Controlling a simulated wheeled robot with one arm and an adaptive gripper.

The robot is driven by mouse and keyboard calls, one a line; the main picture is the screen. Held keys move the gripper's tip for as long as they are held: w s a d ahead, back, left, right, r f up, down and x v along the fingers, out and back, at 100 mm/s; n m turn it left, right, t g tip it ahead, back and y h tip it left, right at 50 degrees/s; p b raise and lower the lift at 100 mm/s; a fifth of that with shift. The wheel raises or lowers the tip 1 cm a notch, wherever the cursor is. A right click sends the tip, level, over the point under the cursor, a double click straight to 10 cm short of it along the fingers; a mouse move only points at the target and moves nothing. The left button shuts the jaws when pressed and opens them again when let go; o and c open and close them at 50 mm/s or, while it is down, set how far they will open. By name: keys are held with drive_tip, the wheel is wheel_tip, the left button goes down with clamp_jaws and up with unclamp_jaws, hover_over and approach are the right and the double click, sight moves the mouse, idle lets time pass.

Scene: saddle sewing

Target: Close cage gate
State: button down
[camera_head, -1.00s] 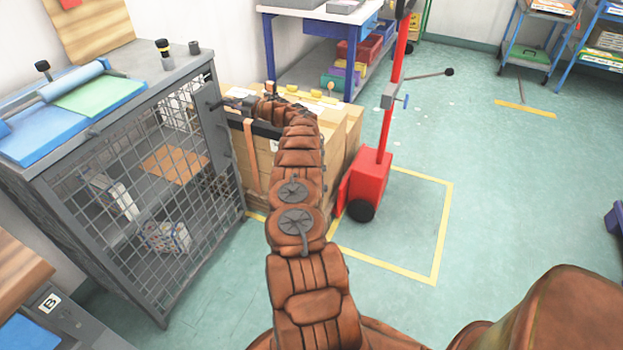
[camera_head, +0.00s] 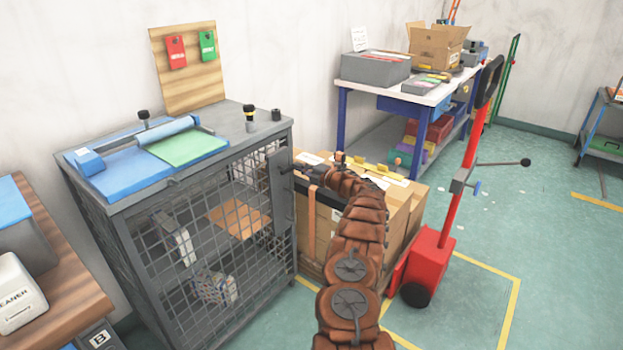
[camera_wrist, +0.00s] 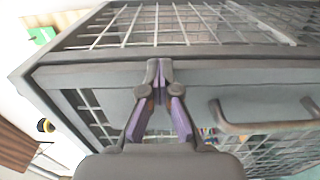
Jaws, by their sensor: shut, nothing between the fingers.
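The grey wire-mesh cage (camera_head: 140,194) stands at the left in the head view. Its mesh gate (camera_head: 232,240) forms the front and looks flush or nearly flush with the frame; I cannot tell if a small gap is left. My gripper (camera_head: 291,170) is at the gate's upper right side, small and partly hidden by my arm. In the wrist view my gripper (camera_wrist: 160,66) is shut and empty, its fingertips against or just before a grey frame bar. The gate's handle (camera_wrist: 265,126) is to the right of the fingers, not gripped.
Cardboard boxes (camera_head: 402,215) stand right beside the cage. A red wheeled lifter (camera_head: 430,262) is right of them. A blue-legged table (camera_head: 343,110) is behind. A wooden bench (camera_head: 62,285) is at the near left. The floor at the right is mostly clear.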

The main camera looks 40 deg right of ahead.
drive_tip(key=s+d, duration=0.2)
drive_tip(key=s, duration=0.9)
drive_tip(key=shift+s, duration=0.35)
drive_tip(key=shift+s, duration=0.1)
